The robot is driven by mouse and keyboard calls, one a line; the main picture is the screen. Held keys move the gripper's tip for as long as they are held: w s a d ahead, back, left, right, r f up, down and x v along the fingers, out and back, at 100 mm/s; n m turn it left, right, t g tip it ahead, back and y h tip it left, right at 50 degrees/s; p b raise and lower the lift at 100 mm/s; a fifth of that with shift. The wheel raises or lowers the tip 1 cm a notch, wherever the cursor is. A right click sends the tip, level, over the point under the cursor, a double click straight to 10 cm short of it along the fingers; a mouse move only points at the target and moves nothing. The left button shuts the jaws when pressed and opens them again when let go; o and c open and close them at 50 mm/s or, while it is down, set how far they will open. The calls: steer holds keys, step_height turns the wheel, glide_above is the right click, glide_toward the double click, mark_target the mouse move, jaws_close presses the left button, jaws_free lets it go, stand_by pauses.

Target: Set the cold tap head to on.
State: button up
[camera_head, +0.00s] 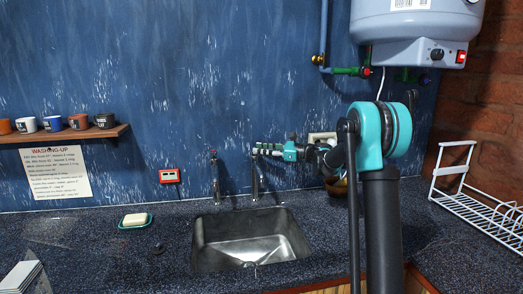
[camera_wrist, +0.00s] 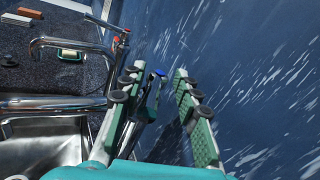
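Two chrome taps stand at the back of the sink: the left tap (camera_head: 215,178) and the right tap (camera_head: 256,180). In the wrist view the near tap's head (camera_wrist: 160,73) has a blue mark, so it appears to be the cold one; its lever is partly hidden by a finger. The far tap's head (camera_wrist: 122,30) has a red mark. My gripper (camera_head: 257,148) is at the top of the right tap, pointing left. In the wrist view its two fingers are apart, with the blue-marked head between them. I cannot tell whether either finger touches it.
The steel sink (camera_head: 245,246) lies below the taps. A soap bar (camera_head: 135,219) on a green dish is left of it. The blue wall (camera_wrist: 250,70) is close beside my right finger. A white rack (camera_head: 475,212) and a boiler (camera_head: 415,25) are at the right.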

steer(key=s+d, duration=0.2)
steer(key=d, duration=0.9)
steer(key=shift+d, duration=0.4)
steer(key=shift+s, duration=0.1)
steer(key=shift+c, duration=0.6)
